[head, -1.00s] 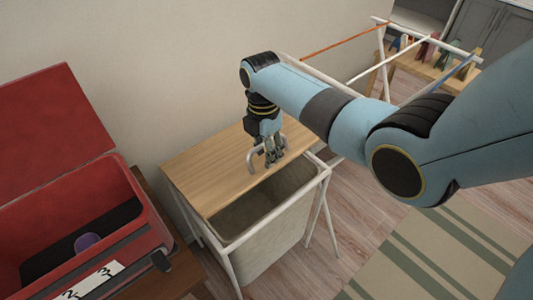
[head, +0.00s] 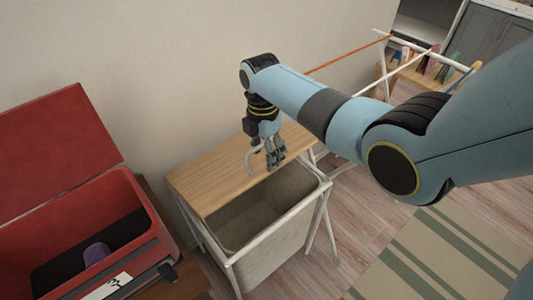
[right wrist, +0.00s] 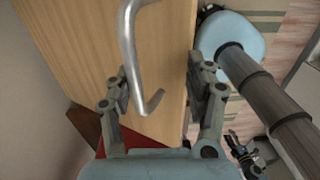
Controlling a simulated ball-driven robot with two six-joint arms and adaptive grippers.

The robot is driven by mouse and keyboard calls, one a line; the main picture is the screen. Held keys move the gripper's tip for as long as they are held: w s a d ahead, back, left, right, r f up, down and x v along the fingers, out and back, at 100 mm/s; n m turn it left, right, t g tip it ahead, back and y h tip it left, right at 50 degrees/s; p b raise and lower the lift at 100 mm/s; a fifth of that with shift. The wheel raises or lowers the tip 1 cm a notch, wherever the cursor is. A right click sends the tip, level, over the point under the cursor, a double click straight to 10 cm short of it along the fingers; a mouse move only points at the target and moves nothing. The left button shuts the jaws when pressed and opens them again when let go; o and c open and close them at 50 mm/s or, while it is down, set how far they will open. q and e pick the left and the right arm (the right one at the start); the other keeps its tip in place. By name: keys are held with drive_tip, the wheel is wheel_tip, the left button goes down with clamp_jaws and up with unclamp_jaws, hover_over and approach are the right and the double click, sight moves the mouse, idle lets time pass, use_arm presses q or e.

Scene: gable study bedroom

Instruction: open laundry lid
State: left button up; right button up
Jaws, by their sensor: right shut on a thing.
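The laundry hamper (head: 268,247) is a pale bin in a white frame, with a flat wooden lid (head: 210,175) over its back part. The front part of the bin is uncovered and its inside shows. A grey curved handle (head: 250,160) stands on the lid near its front edge. In the right wrist view, the handle (right wrist: 130,45) runs between the fingers (right wrist: 160,95) above the lid (right wrist: 80,40). My left gripper (right wrist: 238,145) shows small at the lower right there; its jaws are too small to read.
An open red box (head: 85,225) with a purple item (head: 96,252) inside stands at the left. A drying rack (head: 400,65) is at the back right. A striped rug (head: 430,255) lies on the floor at right. The wall is close behind the lid.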

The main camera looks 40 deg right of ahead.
drive_tip(key=shift+o, duration=0.2)
drive_tip(key=shift+w+r+p, duration=0.1)
drive_tip(key=shift+r+p, duration=0.45)
drive_tip(key=shift+r, duration=0.2)
drive_tip(key=o, duration=0.4)
drive_tip(key=shift+w+r+p, duration=0.3)
drive_tip(key=shift+r+p, duration=0.55)
drive_tip(key=shift+r, duration=0.1)
drive_tip(key=r, duration=0.1)
drive_tip(key=s+r+p, duration=0.1)
drive_tip(key=shift+s+d+r+p, duration=0.1)
drive_tip(key=shift+s+r+p, duration=0.05)
drive_tip(key=shift+r+p, duration=0.2)
drive_tip(key=c, duration=0.4)
drive_tip(key=shift+w+r+p, duration=0.3)
drive_tip(key=shift+w+r, duration=0.05)
drive_tip(key=shift+r, duration=0.2)
drive_tip(key=shift+w+r+p, duration=0.25)
drive_tip(key=shift+w+r, duration=0.05)
drive_tip(key=shift+r, duration=0.2)
drive_tip(key=shift+c, duration=0.2)
drive_tip(key=shift+w, duration=0.1)
